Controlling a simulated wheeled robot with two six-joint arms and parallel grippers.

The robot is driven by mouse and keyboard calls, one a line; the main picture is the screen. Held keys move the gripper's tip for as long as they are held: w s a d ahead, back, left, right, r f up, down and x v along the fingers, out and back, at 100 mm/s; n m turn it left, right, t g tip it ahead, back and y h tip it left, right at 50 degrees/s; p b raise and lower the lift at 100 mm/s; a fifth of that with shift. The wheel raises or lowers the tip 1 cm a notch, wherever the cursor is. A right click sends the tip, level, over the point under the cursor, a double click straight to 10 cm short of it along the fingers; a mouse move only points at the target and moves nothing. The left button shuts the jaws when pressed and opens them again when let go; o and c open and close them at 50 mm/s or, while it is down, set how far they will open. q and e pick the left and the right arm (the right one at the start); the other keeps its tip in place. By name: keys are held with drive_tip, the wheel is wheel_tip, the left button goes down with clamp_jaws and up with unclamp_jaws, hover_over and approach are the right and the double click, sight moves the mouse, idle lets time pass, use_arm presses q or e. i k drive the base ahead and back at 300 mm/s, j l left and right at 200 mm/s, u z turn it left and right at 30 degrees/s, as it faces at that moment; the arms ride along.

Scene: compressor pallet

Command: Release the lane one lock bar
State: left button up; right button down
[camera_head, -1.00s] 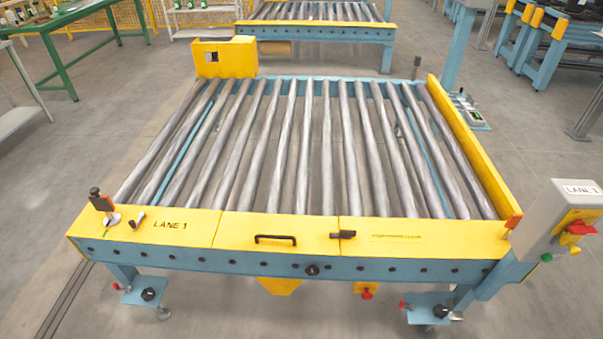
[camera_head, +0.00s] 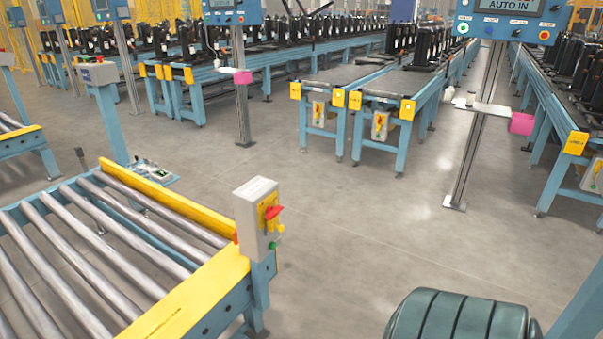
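The lane one roller table (camera_head: 170,318) shows at the lower left, cut off by the frame edges. It has grey rollers, a blue frame and yellow edge plates. The table's left front end, with the orange-topped lever seen earlier, is out of view. I cannot make out a lock bar in the current view. Neither of my grippers is in view.
Open grey floor (camera_head: 370,220) lies right of the table. Two blue stands with yellow corner blocks (camera_head: 407,108) and a screen post (camera_head: 475,130) stand beyond. Lines of black compressors (camera_head: 290,45) are behind.

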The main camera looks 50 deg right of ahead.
sight(273, 225)
drive_tip(key=z, duration=1.5)
